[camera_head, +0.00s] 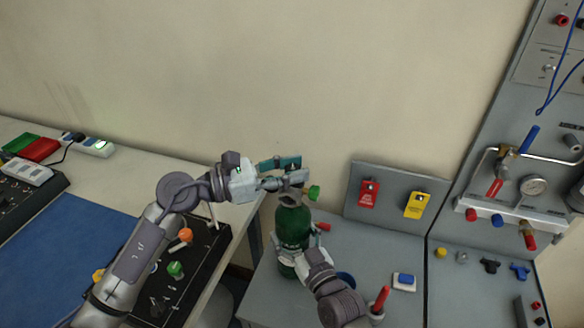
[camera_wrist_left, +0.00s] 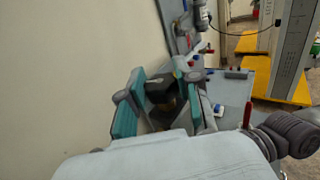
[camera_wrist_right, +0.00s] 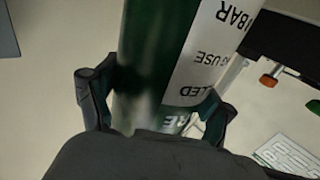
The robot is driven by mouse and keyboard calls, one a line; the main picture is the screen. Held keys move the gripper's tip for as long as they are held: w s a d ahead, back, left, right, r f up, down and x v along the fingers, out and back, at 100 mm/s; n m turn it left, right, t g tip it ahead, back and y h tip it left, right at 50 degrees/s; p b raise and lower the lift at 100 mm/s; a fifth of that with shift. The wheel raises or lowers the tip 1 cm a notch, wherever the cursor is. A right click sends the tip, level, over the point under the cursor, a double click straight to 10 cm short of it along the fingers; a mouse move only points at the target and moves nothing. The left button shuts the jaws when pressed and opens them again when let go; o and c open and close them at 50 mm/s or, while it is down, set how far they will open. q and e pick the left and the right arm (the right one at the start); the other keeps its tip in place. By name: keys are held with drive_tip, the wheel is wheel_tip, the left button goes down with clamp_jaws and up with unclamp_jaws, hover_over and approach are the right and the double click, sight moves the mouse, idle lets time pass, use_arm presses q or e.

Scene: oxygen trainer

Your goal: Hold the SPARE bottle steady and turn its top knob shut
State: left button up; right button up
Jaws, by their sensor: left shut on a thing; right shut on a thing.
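In the left wrist view a dark piece (camera_wrist_left: 165,92) shows between those fingers. The fingers mostly hide the knob, so I cannot tell how far it is turned.
A gauge panel (camera_head: 515,190) stands at the right. A blue-and-white block (camera_head: 404,281) and a red-handled part (camera_head: 380,300) are on the bench. A black control box (camera_head: 185,265) lies left.

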use_arm(q)
drive_tip(key=shift+w+m+g+h, duration=0.15)
drive_tip(key=shift+m+g+h, duration=0.15)
drive_tip(key=shift+m+g, duration=0.85)
clamp_jaws()
drive_tip(key=shift+m+g, duration=1.05)
drive_tip(key=shift+g, duration=1.2)
drive_tip(key=o, duration=1.1)
unclamp_jaws()
drive_tip(key=a, duration=1.2)
drive_tip(key=shift+w, duration=0.3)
